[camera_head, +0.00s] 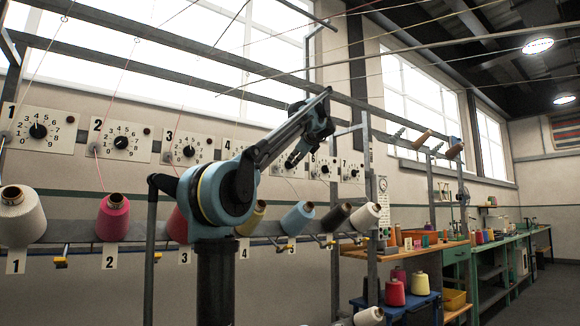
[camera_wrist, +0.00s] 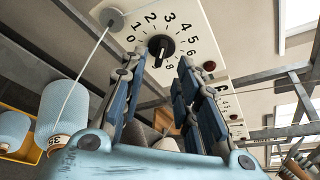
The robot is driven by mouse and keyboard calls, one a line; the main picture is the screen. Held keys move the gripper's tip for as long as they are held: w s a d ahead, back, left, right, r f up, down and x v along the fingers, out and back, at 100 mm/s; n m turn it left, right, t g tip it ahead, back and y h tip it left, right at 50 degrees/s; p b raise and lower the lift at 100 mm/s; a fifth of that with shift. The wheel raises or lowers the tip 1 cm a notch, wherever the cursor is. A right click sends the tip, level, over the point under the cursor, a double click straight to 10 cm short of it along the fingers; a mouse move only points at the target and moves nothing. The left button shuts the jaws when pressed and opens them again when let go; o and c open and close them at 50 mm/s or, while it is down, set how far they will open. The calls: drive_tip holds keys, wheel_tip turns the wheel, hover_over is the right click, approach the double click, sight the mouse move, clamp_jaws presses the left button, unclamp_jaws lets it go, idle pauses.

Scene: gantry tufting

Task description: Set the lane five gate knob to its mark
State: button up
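In the wrist view a white dial plate (camera_wrist: 205,45) with printed numbers carries a black round gate knob (camera_wrist: 161,46). Its lane number is out of view; a light blue cone (camera_wrist: 62,108) lies near it, like the one by label 5 in the head view (camera_head: 298,217). The knob has a pale pointer line, too small to read surely; I cannot make out a target mark. My gripper (camera_wrist: 158,66) is open, its fingers apart on either side below the knob, with nothing between them. In the head view my gripper (camera_head: 291,160) is before the lane five area, and my arm hides part of that plate.
A thread guide disc (camera_wrist: 113,18) with a taut thread sits at the plate's corner. A red-brown button (camera_wrist: 208,66) is on its right side. Neighbouring plates 6 (camera_head: 323,168) and 7 (camera_head: 352,170) stand to the right. Yarn cones and a rail run below.

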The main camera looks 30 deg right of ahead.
sight(289, 166)
drive_tip(key=x, duration=0.5)
drive_tip(key=shift+w, duration=0.2)
clamp_jaws()
drive_tip(key=shift+a+f, duration=0.1)
drive_tip(key=shift+a, duration=0.15)
drive_tip(key=shift+d, duration=0.2)
